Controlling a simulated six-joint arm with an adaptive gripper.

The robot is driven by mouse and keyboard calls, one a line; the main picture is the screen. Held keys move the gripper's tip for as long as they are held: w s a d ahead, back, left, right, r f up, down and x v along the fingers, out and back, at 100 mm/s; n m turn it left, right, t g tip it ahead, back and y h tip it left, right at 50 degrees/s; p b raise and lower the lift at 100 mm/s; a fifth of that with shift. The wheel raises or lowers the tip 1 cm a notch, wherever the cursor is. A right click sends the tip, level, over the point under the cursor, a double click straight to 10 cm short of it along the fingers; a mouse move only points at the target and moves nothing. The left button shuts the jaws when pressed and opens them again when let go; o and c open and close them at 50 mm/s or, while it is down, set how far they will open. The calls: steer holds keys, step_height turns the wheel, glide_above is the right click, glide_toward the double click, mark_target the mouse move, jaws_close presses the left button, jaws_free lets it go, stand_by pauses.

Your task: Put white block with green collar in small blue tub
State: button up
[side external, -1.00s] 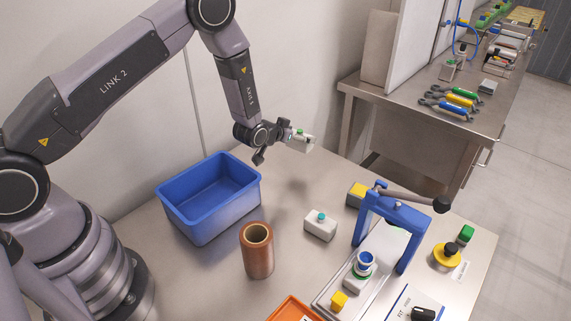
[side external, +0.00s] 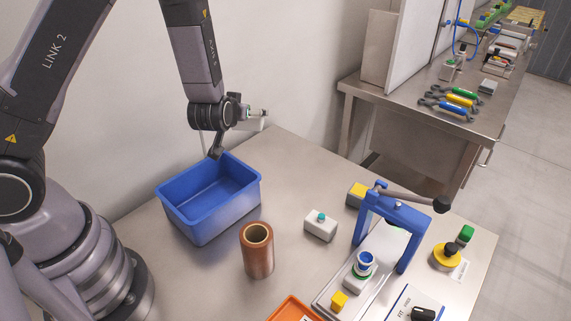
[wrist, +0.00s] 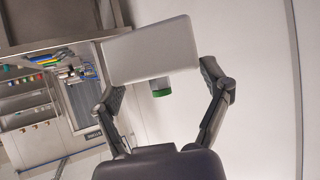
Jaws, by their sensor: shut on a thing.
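The white block with green collar (wrist: 150,50) is between the two fingers of my gripper (wrist: 165,88) in the wrist view, its green-ended knob pointing toward the palm. My gripper (side external: 252,117) is shut on it, high above the table's back edge in the side view. There the held block is small and partly hidden, and its green collar is hard to make out. The small blue tub (side external: 228,217) stands on the table below and to the left of my gripper in the picture. The visible part of its floor is empty.
A copper-coloured cylinder (side external: 258,255) stands in front of the tub. A white block with a teal top (side external: 320,228) lies to its right. A blue lever press (side external: 366,218) and an orange tray (side external: 293,309) are nearer the front. The table's back middle is clear.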

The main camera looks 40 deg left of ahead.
steer(key=s+r+n+g+y, duration=0.3)
steer(key=s+n+g, duration=0.2)
steer(key=s, duration=0.5)
steer(key=s+r+n+g+y, duration=0.2)
steer(key=s+n+g+y, duration=0.15)
steer(key=s+n, duration=0.45)
steer(key=w+a+f+m, duration=0.1)
steer(key=w+f+m, duration=0.1)
steer(key=w+f, duration=0.9)
steer(key=shift+w+a+f+g, duration=0.25)
steer(key=shift+w+f+g, duration=0.1)
steer(key=shift+f, duration=0.5)
steer(key=shift+f, duration=0.1)
steer(key=shift+f, duration=0.5)
steer(key=o, duration=1.1)
steer(key=shift+o, duration=0.2)
